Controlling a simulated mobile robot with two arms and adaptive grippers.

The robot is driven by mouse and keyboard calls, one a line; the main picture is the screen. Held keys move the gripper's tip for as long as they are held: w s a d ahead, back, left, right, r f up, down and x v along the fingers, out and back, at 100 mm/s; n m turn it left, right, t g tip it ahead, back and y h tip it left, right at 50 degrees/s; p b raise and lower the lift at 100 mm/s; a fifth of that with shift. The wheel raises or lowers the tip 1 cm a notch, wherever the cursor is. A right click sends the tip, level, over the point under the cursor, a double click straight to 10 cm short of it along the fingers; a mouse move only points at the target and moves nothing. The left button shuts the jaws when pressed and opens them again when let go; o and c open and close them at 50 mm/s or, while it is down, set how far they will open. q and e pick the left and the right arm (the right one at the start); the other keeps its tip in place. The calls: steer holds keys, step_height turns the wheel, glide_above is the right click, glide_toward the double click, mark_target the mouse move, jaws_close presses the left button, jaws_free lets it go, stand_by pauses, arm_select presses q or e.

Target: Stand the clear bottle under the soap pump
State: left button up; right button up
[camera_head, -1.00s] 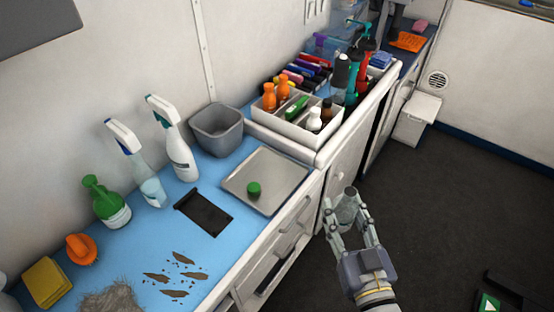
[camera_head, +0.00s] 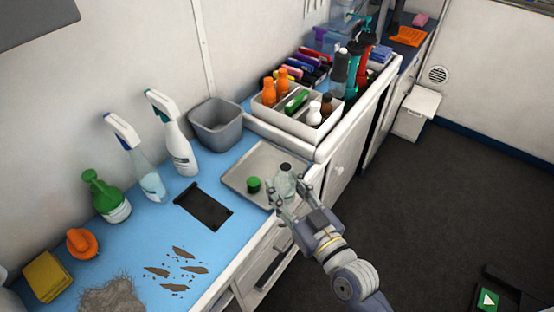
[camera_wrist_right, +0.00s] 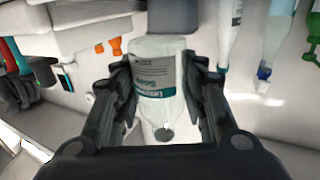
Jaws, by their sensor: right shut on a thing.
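My right gripper (camera_head: 290,203) is shut on the clear bottle (camera_head: 285,184). The bottle looks upright, with a dark top, over the right front part of the metal tray (camera_head: 262,154); I cannot tell whether it touches the tray. In the right wrist view the bottle (camera_wrist_right: 156,75) sits between both fingers (camera_wrist_right: 160,100), its white and teal label upside down in the picture. A green cap (camera_head: 253,185) lies on the tray, left of the bottle. My left gripper is not in view.
A grey bin (camera_head: 216,124) stands behind the tray. A white caddy (camera_head: 291,124) with several bottles is behind right. Two spray bottles (camera_head: 176,141), a green bottle (camera_head: 107,197) and a black mat (camera_head: 204,205) are left. Brown flakes (camera_head: 180,265) lie on the blue counter.

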steer(key=w, duration=0.4)
steer(key=w+a, duration=0.1)
steer(key=w, duration=0.3)
steer(key=w+f, duration=0.1)
steer(key=w, duration=0.4)
steer(key=shift+a+f, duration=0.1)
steer(key=shift+a, duration=0.25)
steer(key=shift+w+a, duration=0.1)
steer(key=shift+w, duration=0.6)
step_height(320, 180, down, 3)
steer(key=shift+f+b, duration=0.15)
steer(key=shift+b, duration=0.2)
steer(key=shift+s, duration=0.1)
steer(key=shift+f+b, duration=0.3)
steer(key=o, duration=1)
steer(key=shift+r, duration=0.1)
steer(key=shift+o, duration=0.2)
